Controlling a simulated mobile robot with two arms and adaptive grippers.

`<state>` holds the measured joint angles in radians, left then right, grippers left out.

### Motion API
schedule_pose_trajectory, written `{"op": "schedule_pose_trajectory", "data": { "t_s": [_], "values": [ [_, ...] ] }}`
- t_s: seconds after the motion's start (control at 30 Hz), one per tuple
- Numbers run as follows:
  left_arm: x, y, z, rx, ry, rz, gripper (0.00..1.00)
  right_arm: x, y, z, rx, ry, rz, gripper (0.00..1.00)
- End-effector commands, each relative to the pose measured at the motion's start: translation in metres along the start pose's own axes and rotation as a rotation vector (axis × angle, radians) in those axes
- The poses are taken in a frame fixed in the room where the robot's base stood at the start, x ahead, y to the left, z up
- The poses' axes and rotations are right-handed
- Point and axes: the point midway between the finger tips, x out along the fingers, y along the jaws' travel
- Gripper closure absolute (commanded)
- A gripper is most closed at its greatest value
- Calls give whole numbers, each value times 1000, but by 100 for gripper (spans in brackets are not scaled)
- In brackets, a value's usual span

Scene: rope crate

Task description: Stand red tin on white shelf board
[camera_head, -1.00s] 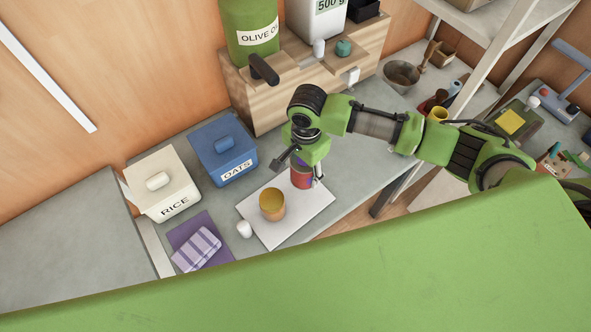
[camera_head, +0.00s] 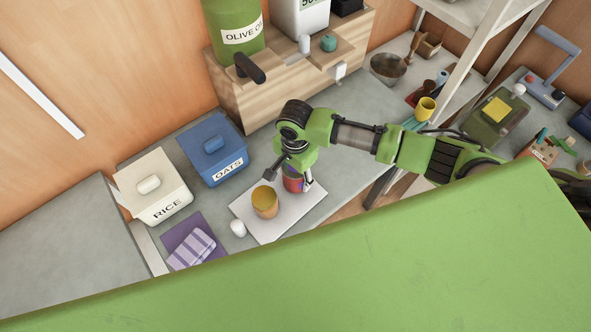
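The red tin (camera_head: 292,184) stands upright at the back right part of the white board (camera_head: 283,228), which lies on the grey counter; its top is partly hidden by my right gripper. My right gripper (camera_head: 290,180) points down over the tin, its fingers spread on either side of it. A gap shows between the left finger and the tin; the right finger is close to the tin's side, and I cannot tell if it touches. My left gripper is out of view.
An orange-yellow cup (camera_head: 265,203) stands on the board left of the tin. A small white object (camera_head: 238,228) is at the board's left edge. The blue oats box (camera_head: 213,150), cream rice box (camera_head: 153,188) and purple cloth (camera_head: 190,243) lie left. A wooden rack (camera_head: 290,75) stands behind.

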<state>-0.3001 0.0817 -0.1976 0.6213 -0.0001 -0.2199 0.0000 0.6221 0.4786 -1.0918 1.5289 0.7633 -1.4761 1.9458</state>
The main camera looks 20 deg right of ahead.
Motion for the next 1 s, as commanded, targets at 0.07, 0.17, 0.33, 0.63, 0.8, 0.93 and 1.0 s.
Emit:
{"op": "schedule_pose_trajectory", "data": {
  "t_s": [0.07,0.17,0.33,0.63,0.8,0.93,1.0],
  "values": [
    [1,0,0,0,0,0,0,4,0,0,0,0,-2,83],
    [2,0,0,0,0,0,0,6,-1,0,0,0,-2,83],
    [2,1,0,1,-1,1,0,7,-1,0,0,0,-2,83],
    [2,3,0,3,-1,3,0,7,-1,0,0,0,-2,83],
    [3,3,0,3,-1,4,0,9,-1,0,0,0,-2,83],
    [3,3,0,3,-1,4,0,11,-1,0,0,0,-2,83],
    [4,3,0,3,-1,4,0,12,-1,0,0,-1,-2,83]
  ]
}}
